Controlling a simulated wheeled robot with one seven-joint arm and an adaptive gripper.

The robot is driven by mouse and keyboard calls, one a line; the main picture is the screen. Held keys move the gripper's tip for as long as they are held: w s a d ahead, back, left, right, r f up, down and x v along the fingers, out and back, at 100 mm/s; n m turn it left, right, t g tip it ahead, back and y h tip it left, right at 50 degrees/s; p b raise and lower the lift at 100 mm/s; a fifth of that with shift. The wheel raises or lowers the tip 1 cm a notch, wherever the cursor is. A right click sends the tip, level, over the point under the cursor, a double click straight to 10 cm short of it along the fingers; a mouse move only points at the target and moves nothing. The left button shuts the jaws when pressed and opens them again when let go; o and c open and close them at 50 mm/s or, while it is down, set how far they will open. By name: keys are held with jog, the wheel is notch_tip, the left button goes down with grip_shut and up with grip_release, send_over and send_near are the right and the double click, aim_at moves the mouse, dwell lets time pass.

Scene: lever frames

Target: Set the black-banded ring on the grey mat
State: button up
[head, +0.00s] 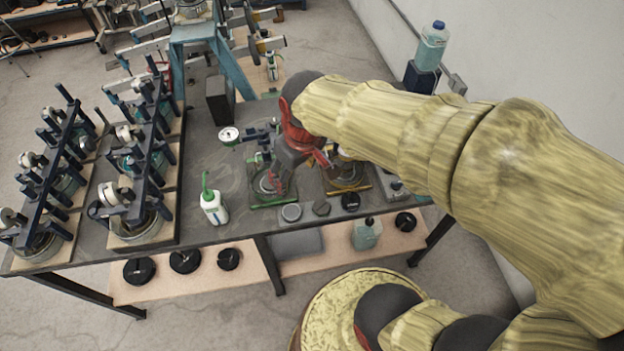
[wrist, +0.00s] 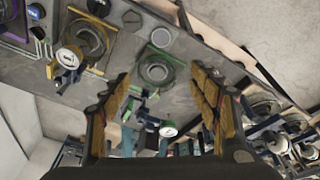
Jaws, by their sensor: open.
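My gripper (head: 302,160) is above the table in the head view, over the area between the green-edged mat (head: 272,204) and the yellow-edged mat (head: 348,188). In the wrist view its two yellow-padded fingers (wrist: 165,88) are wide apart with nothing held. A dark round ring (wrist: 157,72) lies on the green-edged mat, between and beyond the fingertips. Another ring (wrist: 86,40) lies on the yellow-edged mat. I cannot tell which ring has the black band. A grey round piece (head: 291,212) lies at the table's front edge; I cannot tell whether it is the grey mat.
A dark hexagonal piece (head: 321,208) and a black round piece (head: 350,201) lie along the front edge. A white bottle with a green spout (head: 213,206) stands left of the green-edged mat. Dark clamp racks (head: 135,190) crowd the left side. A dial gauge (head: 229,135) stands behind.

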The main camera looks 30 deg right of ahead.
jog(key=s+r+m+t, duration=0.2)
jog(key=s+r, duration=0.5)
jog(key=s, duration=0.1)
jog(key=shift+s+r+m+t, duration=0.3)
notch_tip(320, 180, down, 7)
jog(key=b, duration=0.6)
jog(key=shift+b, duration=0.35)
jog(key=shift+r, duration=0.1)
